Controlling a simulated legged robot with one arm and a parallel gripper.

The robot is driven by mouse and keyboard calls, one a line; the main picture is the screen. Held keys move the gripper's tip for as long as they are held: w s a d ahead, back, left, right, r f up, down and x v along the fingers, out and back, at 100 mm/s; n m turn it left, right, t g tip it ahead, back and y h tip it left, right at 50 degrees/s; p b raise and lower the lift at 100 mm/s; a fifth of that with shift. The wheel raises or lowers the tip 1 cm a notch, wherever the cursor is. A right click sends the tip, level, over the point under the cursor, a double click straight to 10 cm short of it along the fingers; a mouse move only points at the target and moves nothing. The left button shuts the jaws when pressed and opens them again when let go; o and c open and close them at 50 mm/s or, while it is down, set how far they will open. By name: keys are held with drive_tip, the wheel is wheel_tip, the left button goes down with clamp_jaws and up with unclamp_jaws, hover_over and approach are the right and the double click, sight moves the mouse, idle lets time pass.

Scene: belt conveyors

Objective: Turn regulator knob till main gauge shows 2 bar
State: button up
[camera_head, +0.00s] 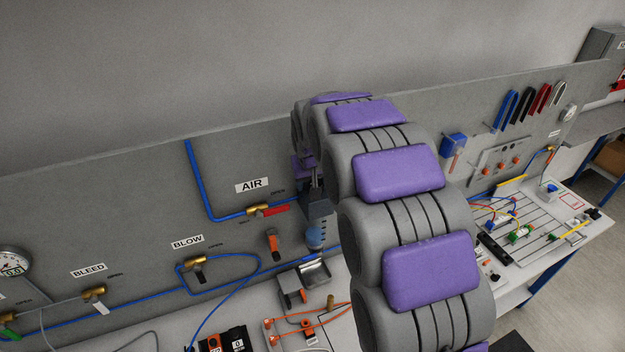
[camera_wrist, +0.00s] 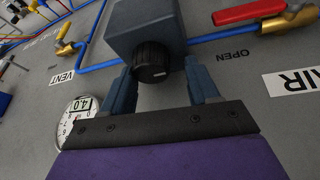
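In the wrist view, the black regulator knob (camera_wrist: 152,62) with a white mark sits on a grey-blue regulator block (camera_wrist: 145,24). My gripper (camera_wrist: 161,80) is open, with one finger to each side of the knob. The left finger is close to the knob; a gap shows at the right finger. A round white gauge (camera_wrist: 83,113) sits at the lower left; its tilted digits look like 4.0, partly covered by my gripper. In the head view, the regulator (camera_head: 316,236) shows just past my arm, which hides the knob and most of my gripper.
The AIR valve's red handle (camera_wrist: 248,11) is close beside the regulator, with blue pipe (camera_wrist: 215,35) between. BLOW (camera_head: 196,261) and BLEED (camera_head: 95,292) valves are farther left on the panel. Another gauge (camera_head: 14,262) is at the far left. Tools and tubing cover the bench.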

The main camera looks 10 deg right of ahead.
drive_tip(key=shift+c, duration=0.8)
drive_tip(key=shift+d, duration=0.5)
drive_tip(key=c, duration=0.6)
drive_tip(key=shift+a, duration=0.15)
drive_tip(key=shift+n, duration=0.3)
